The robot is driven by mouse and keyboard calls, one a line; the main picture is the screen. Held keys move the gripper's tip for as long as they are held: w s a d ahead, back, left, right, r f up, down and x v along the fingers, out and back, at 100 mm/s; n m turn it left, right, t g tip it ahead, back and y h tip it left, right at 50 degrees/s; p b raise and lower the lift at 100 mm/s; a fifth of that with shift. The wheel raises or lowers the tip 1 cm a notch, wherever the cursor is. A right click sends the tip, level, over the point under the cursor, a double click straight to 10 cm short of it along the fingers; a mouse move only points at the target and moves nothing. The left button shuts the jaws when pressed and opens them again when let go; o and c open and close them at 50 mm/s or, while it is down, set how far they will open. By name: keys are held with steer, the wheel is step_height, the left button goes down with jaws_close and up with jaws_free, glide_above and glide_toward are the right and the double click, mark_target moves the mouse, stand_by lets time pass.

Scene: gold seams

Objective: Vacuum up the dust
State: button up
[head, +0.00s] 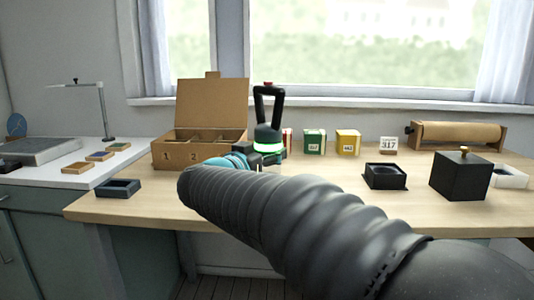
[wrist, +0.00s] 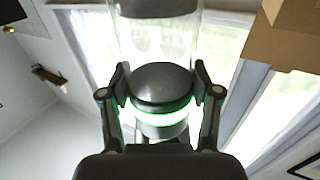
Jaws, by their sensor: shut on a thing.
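A dark handheld vacuum (head: 268,135) with a loop handle, a red button on top and a glowing green ring stands out above the wooden table in the head view. My gripper (head: 262,152) is at its lower part, largely hidden behind my own arm. In the wrist view my gripper (wrist: 160,95) has one finger on each side of the vacuum's dark, rounded body (wrist: 162,83), just by the green ring, and is shut on it. A clear cylinder shows beyond that body. I cannot make out any dust in either view.
Small green (head: 315,142) and yellow (head: 347,142) boxes, a paper roll (head: 457,135), a black open box (head: 385,176) and a black lidded box (head: 461,176) stand to the right. A dark tray (head: 118,188) lies at the left.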

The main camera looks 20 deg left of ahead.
steer(key=shift+r, duration=0.1)
steer(key=d, duration=0.4)
steer(key=shift+w+d+p, duration=0.15)
steer(key=shift+w+p, duration=0.2)
stand_by(0.3)
stand_by(1.0)
